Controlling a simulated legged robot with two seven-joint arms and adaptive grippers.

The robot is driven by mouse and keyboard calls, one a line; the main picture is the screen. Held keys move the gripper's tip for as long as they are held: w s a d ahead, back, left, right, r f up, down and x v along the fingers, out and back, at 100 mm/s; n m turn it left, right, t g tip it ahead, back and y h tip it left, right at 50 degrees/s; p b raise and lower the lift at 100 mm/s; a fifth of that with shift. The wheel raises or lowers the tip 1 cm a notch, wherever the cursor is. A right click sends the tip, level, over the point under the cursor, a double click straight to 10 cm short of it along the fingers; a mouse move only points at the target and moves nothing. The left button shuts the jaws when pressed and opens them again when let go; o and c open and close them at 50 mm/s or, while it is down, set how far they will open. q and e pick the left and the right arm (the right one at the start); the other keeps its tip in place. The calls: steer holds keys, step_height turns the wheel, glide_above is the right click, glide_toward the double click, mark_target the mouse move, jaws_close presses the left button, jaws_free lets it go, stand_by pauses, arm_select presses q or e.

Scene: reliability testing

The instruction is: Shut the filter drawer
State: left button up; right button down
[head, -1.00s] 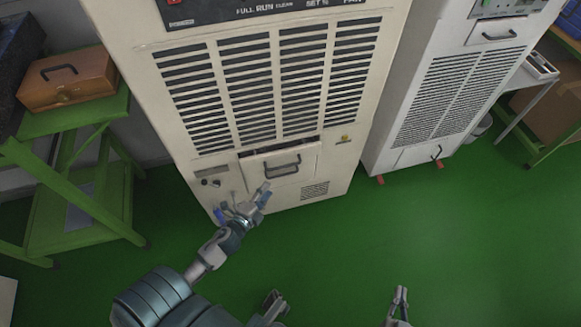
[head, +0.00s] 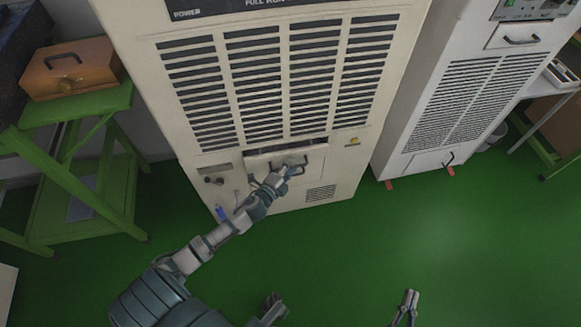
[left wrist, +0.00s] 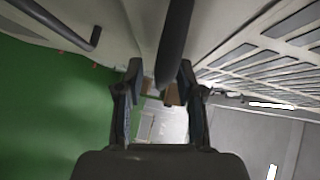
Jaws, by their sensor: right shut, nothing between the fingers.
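The filter drawer (head: 312,160) is low on the front of the beige cabinet, with a dark gap along its top edge. Its front seems to stand out a little. My left gripper (head: 291,169) is at the drawer's handle and hides part of it. In the left wrist view, the two fingers (left wrist: 160,75) are apart, with the dark handle bar (left wrist: 175,42) between them, closer to the right finger. Whether a finger touches the bar is unclear. My right gripper (head: 409,297) is shut and empty over the floor, away from the cabinet.
The beige cabinet (head: 365,100) has slatted vents above the drawer. A second grey-white cabinet (head: 475,60) stands to its right. A green stand (head: 75,110) with a brown case (head: 70,70) is at the left. The green floor (head: 450,230) in front is clear.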

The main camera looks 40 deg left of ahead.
arm_select(q)
steer(key=shift+a, duration=0.15)
jaws_close()
arm_select(e)
steer(key=shift+w+a, duration=0.1)
steer(key=shift+a, duration=0.1)
arm_select(q)
steer(key=shift+w+a, duration=1)
steer(key=shift+a, duration=0.2)
steer(key=shift+c, duration=1.9)
jaws_free()
steer(key=o, duration=0.4)
steer(key=shift+w+f, duration=0.1)
arm_select(e)
steer(key=shift+d+f+g, duration=0.2)
steer(key=shift+f+g, duration=0.1)
steer(key=shift+f, duration=0.15)
steer(key=shift+a+r, duration=0.1)
